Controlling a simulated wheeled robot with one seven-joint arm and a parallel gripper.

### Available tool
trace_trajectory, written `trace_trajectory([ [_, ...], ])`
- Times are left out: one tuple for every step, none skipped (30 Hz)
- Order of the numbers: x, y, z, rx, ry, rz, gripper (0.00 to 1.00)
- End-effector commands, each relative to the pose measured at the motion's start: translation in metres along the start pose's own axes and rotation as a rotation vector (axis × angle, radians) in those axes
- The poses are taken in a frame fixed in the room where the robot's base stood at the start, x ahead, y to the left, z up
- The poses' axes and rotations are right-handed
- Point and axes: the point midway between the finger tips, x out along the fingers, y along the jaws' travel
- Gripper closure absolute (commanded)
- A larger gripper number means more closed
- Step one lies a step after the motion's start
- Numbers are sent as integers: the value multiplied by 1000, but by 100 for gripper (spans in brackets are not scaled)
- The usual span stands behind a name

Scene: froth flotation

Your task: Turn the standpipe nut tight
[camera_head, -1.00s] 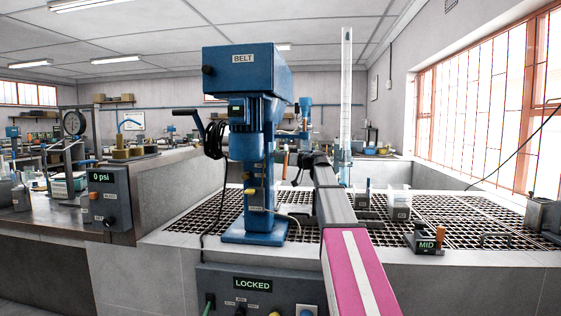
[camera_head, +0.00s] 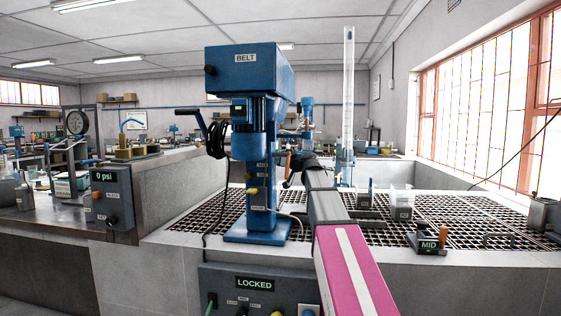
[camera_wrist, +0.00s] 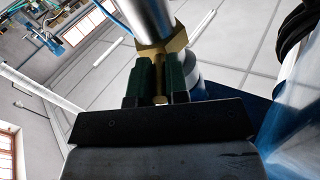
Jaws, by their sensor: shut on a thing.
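In the wrist view, the brass standpipe nut (camera_wrist: 168,48) sits around the lower end of a bright metal pipe (camera_wrist: 150,18). My gripper (camera_wrist: 162,62) has its two dark green fingers closed at the nut, with a narrow brass part (camera_wrist: 160,88) showing between them. The exact contact between the fingertips and the nut is partly hidden. In the head view, my arm reaches to the right side of the blue machine marked BELT (camera_head: 247,72). My fingers and the nut cannot be made out there.
The blue machine's base (camera_head: 256,231) stands on a dark grating (camera_head: 470,215). A tall clear tube (camera_head: 347,100) rises behind my arm. A box marked MID (camera_head: 429,245) is at right. A panel reads LOCKED (camera_head: 255,283). A black cable hangs beside the machine.

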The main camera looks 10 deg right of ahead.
Motion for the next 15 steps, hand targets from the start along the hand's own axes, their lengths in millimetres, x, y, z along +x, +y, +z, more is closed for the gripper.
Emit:
trace_trajectory([
  [0, 0, 0, -1, 0, 2, 100],
  [0, 0, 0, 0, 0, 3, 100],
  [0, 0, 0, 0, 0, 2, 100],
  [0, 0, 0, 0, 0, 2, 100],
  [0, 0, 0, 0, 0, 2, 100],
  [0, 0, 0, 0, 0, 2, 100],
  [0, 0, 0, 0, 0, 2, 100],
  [0, 0, 0, 0, 0, 2, 100],
  [0, 0, 0, 0, 0, 1, 76],
  [0, 0, 0, 0, 0, 1, 66],
  [0, 0, 0, 0, 0, 1, 60],
  [0, 0, 0, 0, 0, 1, 60],
  [0, 0, 0, 0, 0, 1, 60],
  [0, 0, 0, 0, 0, 1, 60],
  [0, 0, 0, 0, 0, 1, 60],
])
